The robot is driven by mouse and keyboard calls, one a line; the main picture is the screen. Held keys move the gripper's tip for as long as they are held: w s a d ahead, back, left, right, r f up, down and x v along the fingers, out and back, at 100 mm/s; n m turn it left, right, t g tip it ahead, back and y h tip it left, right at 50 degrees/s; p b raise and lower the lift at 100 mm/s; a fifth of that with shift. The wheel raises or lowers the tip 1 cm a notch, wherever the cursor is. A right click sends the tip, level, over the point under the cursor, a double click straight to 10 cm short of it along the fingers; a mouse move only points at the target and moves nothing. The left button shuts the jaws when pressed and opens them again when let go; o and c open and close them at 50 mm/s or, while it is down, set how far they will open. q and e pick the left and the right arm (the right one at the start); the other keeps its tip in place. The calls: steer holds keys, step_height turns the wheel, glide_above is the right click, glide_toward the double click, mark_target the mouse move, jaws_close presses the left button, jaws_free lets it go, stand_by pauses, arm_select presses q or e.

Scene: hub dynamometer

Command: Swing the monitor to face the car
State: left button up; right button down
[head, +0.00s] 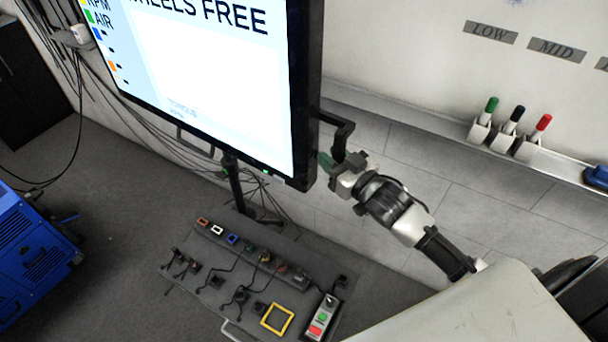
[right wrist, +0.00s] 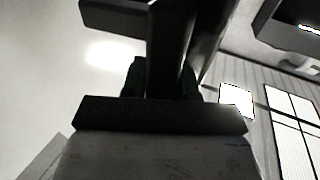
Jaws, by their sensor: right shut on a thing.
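The monitor (head: 220,75) is a large black-framed screen at the upper left of the head view, lit, with "WHEELS FREE" and "RPM" on it. It stands on a dark post (head: 236,185). A black handle (head: 341,135) sticks out from its right edge. My right gripper (head: 334,162) is at this handle, shut on it. In the right wrist view the dark handle bar (right wrist: 172,50) runs between the two fingers. My left gripper is not in view. No car shows in either view.
A dark panel cart (head: 200,280) with plugs, cables, a yellow frame (head: 277,319) and a button box (head: 322,318) stands below the monitor. A blue machine (head: 35,255) is at left. A wall ledge (head: 420,118) holds several markers. Cables hang behind the monitor.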

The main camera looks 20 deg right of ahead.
steer(key=shift+w+d, duration=0.35)
steer(key=shift+d, duration=0.3)
steer(key=shift+w+d, duration=0.3)
steer(key=shift+d, duration=0.3)
steer(key=c, duration=1)
jaws_free()
steer(key=shift+o, duration=0.2)
steer(key=b+v, duration=0.3)
steer(key=v, duration=0.7)
steer(key=shift+s, duration=0.35)
steer(key=shift+d, duration=0.1)
